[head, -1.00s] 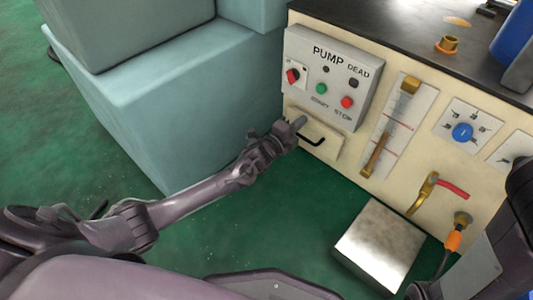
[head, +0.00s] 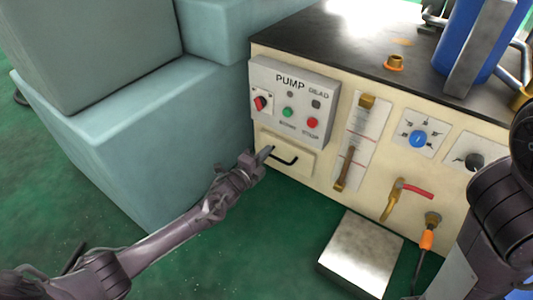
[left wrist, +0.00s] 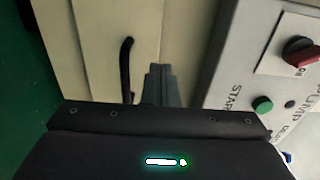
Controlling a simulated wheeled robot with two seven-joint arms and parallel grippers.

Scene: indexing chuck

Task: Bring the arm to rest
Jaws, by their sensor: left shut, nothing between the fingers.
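My left arm comes in from the lower left. Its gripper (head: 267,152) is shut and empty, in front of the cream panel beside the black handle (head: 285,161), below the grey pump box (head: 294,100). In the left wrist view the closed fingers (left wrist: 160,82) point at the cream panel. There the black handle (left wrist: 127,70) is to their left and the pump box (left wrist: 245,65) to their right. I cannot tell whether the fingertips touch the panel. My right arm (head: 495,225) shows at the right edge; its gripper is out of view.
Large teal blocks (head: 130,140) stand left of the bench, close to my left arm. A metal box (head: 362,252) sits on the green floor below the panel. The panel carries a blue dial (head: 418,139) and a red-handled valve (head: 415,192). A blue cylinder (head: 470,40) stands on the bench.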

